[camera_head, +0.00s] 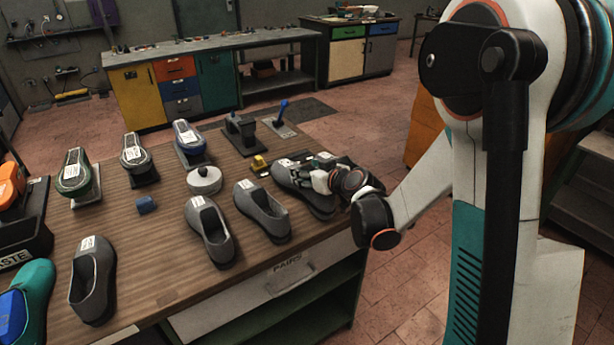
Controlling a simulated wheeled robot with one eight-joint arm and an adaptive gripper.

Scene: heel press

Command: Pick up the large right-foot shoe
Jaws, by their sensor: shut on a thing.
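My gripper (322,181) is at the right end of the wooden table, shut on a dark grey shoe (309,198). The shoe appears to rest on or just above the tabletop, and the gripper and wrist hide part of it. Two similar dark grey shoes with white labels, a middle one (262,214) and another (211,233), lie to its left. A further grey shoe (93,281) lies at the front left. The labels are too small to read, so I cannot tell size or foot from them.
A drawer marked PAIRS (290,280) is below.

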